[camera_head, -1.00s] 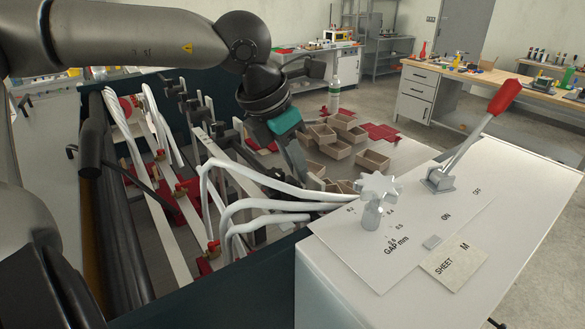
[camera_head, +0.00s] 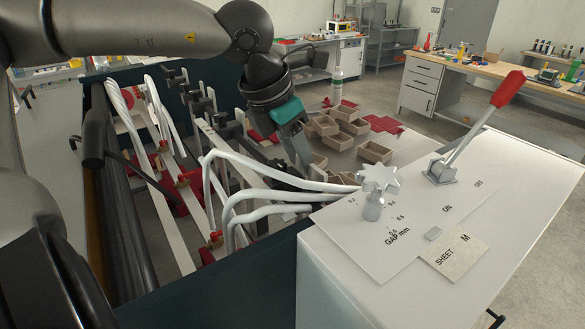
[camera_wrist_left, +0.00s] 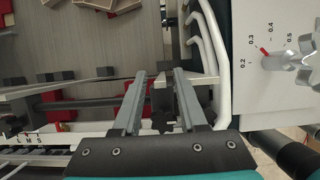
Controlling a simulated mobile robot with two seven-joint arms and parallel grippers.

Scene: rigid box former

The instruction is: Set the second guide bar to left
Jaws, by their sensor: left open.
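Long pale guide bars run side by side in the open machine bed; one long pale bar (camera_head: 165,232) shows in the head view. Which bar is the second one I cannot tell for sure. My left gripper (camera_head: 303,170) reaches down into the bed behind the curved white tubes; its tips are partly hidden in the head view. In the left wrist view the two grey fingers (camera_wrist_left: 160,78) are apart, with a dark post (camera_wrist_left: 163,98) showing between them. Whether they touch it I cannot tell. A white strip marked L, M, S (camera_wrist_left: 52,142) lies at the lower left.
Curved white tubes (camera_head: 265,196) pass close to the gripper. A white cabinet (camera_head: 335,262) with a star-shaped gap knob (camera_head: 379,180) and a red-handled lever (camera_head: 507,90) stands at the right. Small brown trays (camera_head: 374,152) lie beyond the gripper.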

